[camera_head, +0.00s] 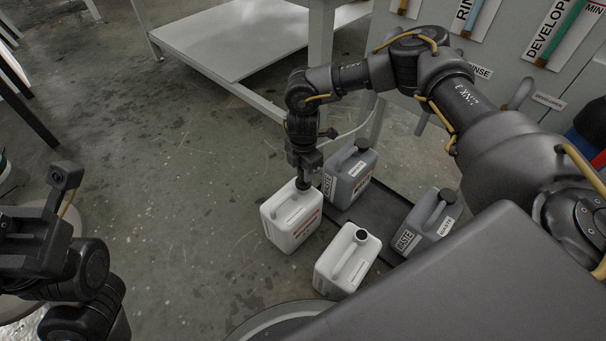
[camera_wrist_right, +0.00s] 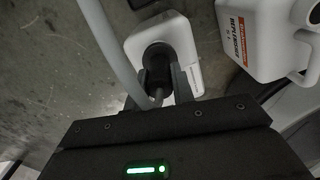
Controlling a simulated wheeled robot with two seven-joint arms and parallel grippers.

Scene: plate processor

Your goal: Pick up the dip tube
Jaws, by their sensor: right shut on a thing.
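My right gripper (camera_head: 305,178) points down at the mouth of a white jug with red lettering (camera_head: 283,225). In the right wrist view the gripper (camera_wrist_right: 160,85) is shut on the dark head of the dip tube (camera_wrist_right: 157,62), which stands at the mouth of a white jug (camera_wrist_right: 141,40). A grey hose (camera_wrist_right: 112,48) curves to this head; in the head view a pale hose (camera_head: 352,131) runs up towards the machine. Whether the tube's lower end is in the jug is hidden. My left gripper (camera_head: 35,235) is at the left edge, away from the jugs; its fingers are unclear.
A second white jug (camera_head: 334,272) stands at the front right. A white table (camera_head: 235,40) stands behind.

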